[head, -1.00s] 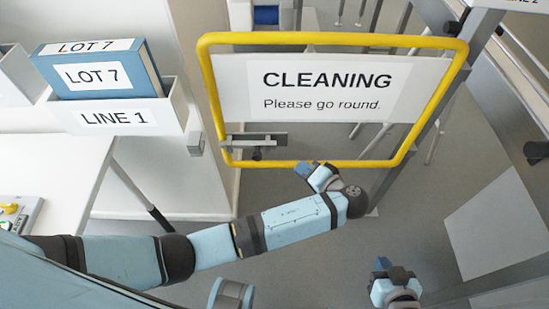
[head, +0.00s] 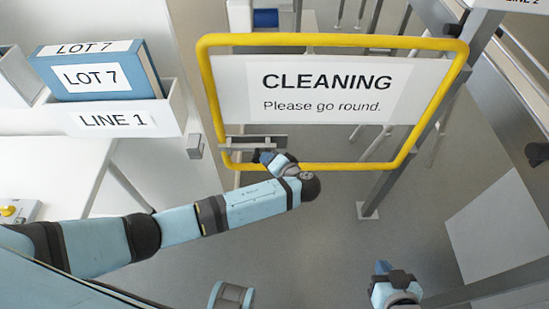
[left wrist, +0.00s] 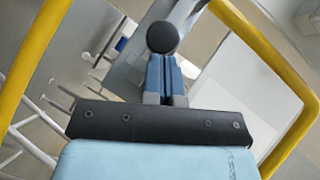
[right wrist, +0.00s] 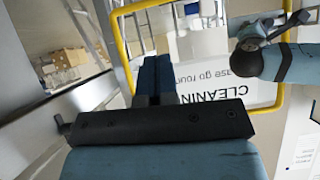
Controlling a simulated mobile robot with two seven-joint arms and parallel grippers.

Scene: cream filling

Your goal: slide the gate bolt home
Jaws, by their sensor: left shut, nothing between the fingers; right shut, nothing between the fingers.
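The yellow-framed gate (head: 312,165) carries a "CLEANING" sign. The grey gate bolt (head: 236,147) lies along its lower left part; its left end is apart from the small grey block (head: 194,146) on the white post. My left gripper (head: 259,156) is shut and empty at the bolt, hiding its knob in the head view. In the left wrist view, the round black knob (left wrist: 162,37) sits just beyond the shut fingertips (left wrist: 163,58); I cannot tell whether they touch. My right gripper (head: 382,267) is shut and empty, low at the right, away from the gate.
A white "LINE 1" holder (head: 125,118) with a blue "LOT 7" binder (head: 100,72) stands at the left above a white table (head: 60,165). A grey gate-side post (head: 385,180) stands at the right.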

